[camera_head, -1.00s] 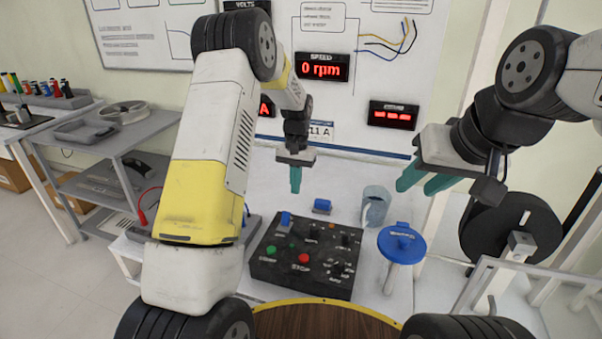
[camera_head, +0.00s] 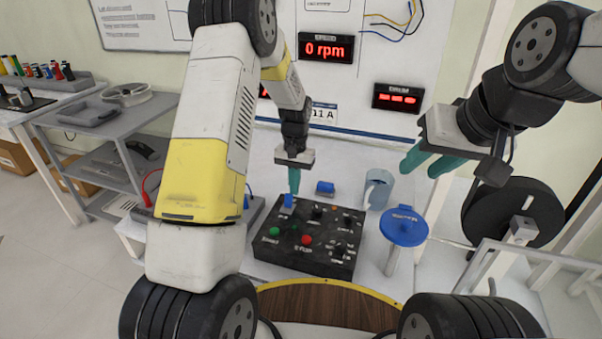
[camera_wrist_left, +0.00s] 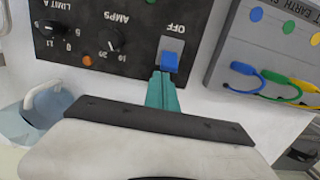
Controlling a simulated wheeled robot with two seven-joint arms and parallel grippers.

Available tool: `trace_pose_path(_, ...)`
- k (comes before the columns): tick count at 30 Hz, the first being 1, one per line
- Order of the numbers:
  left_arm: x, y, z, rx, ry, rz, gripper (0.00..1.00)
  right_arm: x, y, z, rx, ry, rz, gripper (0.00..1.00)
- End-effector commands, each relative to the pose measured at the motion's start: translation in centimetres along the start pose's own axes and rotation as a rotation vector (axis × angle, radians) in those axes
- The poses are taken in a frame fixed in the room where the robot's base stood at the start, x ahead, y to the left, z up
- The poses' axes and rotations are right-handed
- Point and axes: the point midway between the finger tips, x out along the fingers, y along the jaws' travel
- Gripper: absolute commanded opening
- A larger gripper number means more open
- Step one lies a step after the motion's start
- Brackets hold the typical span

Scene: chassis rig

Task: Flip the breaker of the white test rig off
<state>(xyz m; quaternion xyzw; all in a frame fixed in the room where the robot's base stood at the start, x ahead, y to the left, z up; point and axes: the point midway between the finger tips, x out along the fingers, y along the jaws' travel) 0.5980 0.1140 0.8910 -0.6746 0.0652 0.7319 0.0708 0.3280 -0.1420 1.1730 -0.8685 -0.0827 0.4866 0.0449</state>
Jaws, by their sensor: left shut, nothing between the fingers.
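The breaker is a blue lever (camera_head: 288,201) at the far left corner of the black control box (camera_head: 330,255), on the white test rig (camera_head: 346,173). In the left wrist view the blue lever (camera_wrist_left: 170,61) sits in a pale frame beside the word OFF. My left gripper (camera_head: 294,191) is shut and empty, pointing down with its tips at the lever. Its teal fingers (camera_wrist_left: 162,92) appear to touch the lever or be just beside it; I cannot tell which. My right gripper (camera_head: 432,165) is open and empty, raised at the right.
The box also bears a green button (camera_head: 274,232), a red button (camera_head: 306,240) and black knobs. A blue-topped stand (camera_head: 403,228), a clear mug (camera_head: 378,190) and a small blue object (camera_head: 325,188) are nearby. A panel with coloured leads (camera_wrist_left: 262,75) lies beside the box.

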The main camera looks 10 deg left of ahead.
Motion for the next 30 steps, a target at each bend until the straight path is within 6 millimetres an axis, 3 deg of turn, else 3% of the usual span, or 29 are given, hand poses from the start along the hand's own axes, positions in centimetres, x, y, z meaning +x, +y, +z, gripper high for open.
trace_pose_path(23,-0.4,0.0,0.9,0.000,0.127,0.000,0.00,0.0,0.0,0.0,0.000,0.000,0.000,0.36)
trace_pose_path(30,-0.7,0.0,1.7,0.000,0.243,0.000,0.00,0.0,0.0,0.0,0.000,0.000,0.000,0.36)
